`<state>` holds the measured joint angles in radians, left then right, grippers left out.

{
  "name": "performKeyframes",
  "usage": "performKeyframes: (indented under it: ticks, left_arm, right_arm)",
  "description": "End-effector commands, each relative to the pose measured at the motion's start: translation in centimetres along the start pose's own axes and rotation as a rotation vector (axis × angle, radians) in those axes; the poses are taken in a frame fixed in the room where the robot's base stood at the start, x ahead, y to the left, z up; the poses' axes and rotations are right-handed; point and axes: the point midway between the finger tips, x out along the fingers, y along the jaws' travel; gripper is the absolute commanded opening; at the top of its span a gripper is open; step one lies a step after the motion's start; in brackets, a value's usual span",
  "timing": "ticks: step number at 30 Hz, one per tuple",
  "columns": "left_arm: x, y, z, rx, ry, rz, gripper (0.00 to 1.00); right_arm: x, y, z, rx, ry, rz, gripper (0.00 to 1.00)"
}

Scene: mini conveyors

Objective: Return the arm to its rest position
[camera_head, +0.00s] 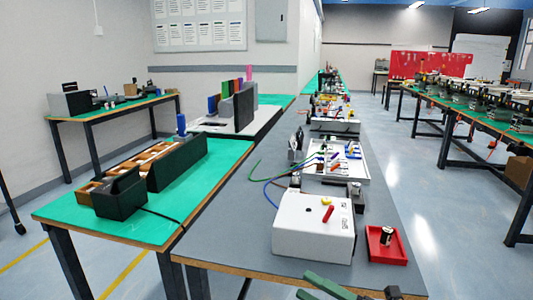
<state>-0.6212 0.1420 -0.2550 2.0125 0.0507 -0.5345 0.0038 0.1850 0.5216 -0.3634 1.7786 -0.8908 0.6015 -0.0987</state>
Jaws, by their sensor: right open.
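My right gripper (304,284) shows at the bottom edge, in front of the near end of the grey table. Its two green fingers point left and stand apart, with nothing seen between them. Most of my right arm is cut off by the bottom of the picture. My left gripper is not in view.
The grey table (225,240) carries a white box (305,235) with a red knob, and a red tray (370,245) holding a small dark cylinder. A green-topped table (100,222) with a mini conveyor adjoins it on the left. Open floor (450,262) lies on the right.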

Motion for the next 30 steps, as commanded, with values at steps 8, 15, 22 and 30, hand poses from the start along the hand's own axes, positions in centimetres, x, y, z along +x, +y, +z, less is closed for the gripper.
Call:
performKeyframes:
  ticks: [8, 15, 22, 30]
  left_arm:
    - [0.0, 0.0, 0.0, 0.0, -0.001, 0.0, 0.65]
    - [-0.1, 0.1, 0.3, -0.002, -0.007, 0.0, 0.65]
    - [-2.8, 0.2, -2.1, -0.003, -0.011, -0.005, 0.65]
    - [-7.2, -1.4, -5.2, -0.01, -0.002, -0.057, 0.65]
  right_arm:
    - [-7.5, -10.7, -0.7, 0.873, -0.675, 0.072, 0.66]
    - [-15.8, -21.2, -9.8, 1.499, -1.141, -0.073, 0.66]
    - [-18.9, -20.7, -15.5, 1.749, -1.328, -0.16, 0.66]
    - [-19.9, -15.6, -14.7, 1.724, -1.367, -0.131, 0.66]
